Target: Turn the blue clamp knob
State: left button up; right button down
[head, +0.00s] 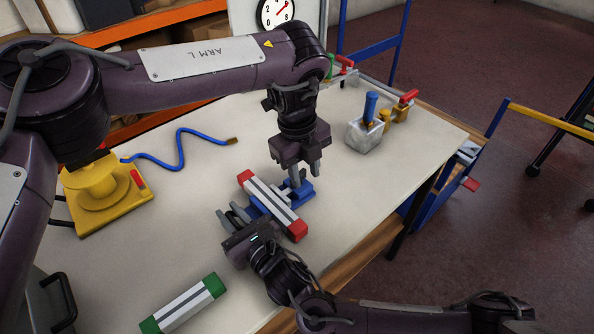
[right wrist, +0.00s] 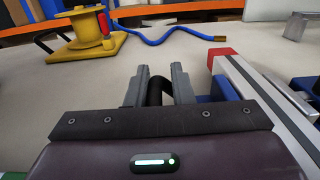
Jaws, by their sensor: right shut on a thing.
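The blue clamp (head: 304,190) sits on the table under a grey-white bar with red ends (head: 270,203). Its blue parts show on both sides of the bar, and a piece of it shows in the right wrist view (right wrist: 222,88). My right gripper (head: 232,213) is at the near left side of the bar. In the right wrist view, its fingers (right wrist: 161,76) are shut on a black knob (right wrist: 156,92), partly hidden between them. My left gripper (head: 307,177) points down over the far right side of the clamp, its fingers apart with nothing seen between them.
A green-ended bar (head: 185,304) lies at the table's front. A yellow spool stand (head: 105,190) is at the left, with a blue hose (head: 180,150) behind. A grey block with a blue handle (head: 364,136) stands at the right.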

pick_arm(q)
jog(key=w+a+r+n+t+h, duration=0.1)
jog(key=a+r+n+t, duration=0.1)
jog(key=n, duration=0.9)
jog(key=w+a+r+n+t+h, duration=0.1)
jog(key=a+r+n+t, duration=0.15)
jog(key=n, duration=0.75)
jog(key=shift+g, duration=0.45)
jog(key=x, duration=1.1)
jog(key=shift+s, duration=0.15)
grip_shut()
